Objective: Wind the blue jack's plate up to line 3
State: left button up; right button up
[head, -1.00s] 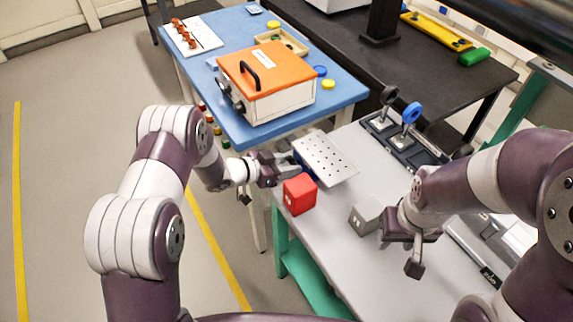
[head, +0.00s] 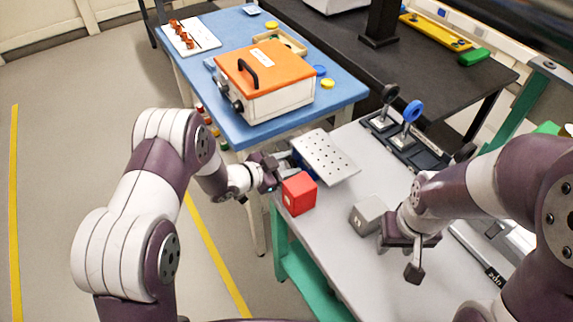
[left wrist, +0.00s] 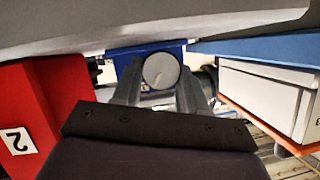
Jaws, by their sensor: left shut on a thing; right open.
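The blue jack (head: 294,160) stands on the grey table, mostly hidden under its perforated grey plate (head: 325,157). My left gripper (head: 278,170) is at the jack's left side. In the left wrist view its fingers (left wrist: 160,88) are shut on a round grey knob (left wrist: 160,70) in front of the jack's blue body (left wrist: 125,58). The plate's underside (left wrist: 200,25) spans the top of that view. No line marks are readable. My right gripper (head: 406,252) is open and empty over the table, beside a grey block.
A red block (head: 298,194), marked 2 in the left wrist view (left wrist: 18,142), stands close to my left gripper. A grey block (head: 369,215) is further right. An orange-topped box (head: 265,80) sits on the blue table behind.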

pick_arm(q)
jog(key=o, duration=1.1)
jog(key=shift+c, duration=0.2)
jog(key=shift+a, duration=0.1)
jog(key=v, duration=1.2)
jog(key=shift+s, duration=0.2)
jog(key=shift+a+r, duration=0.1)
jog(key=shift+a, duration=0.05)
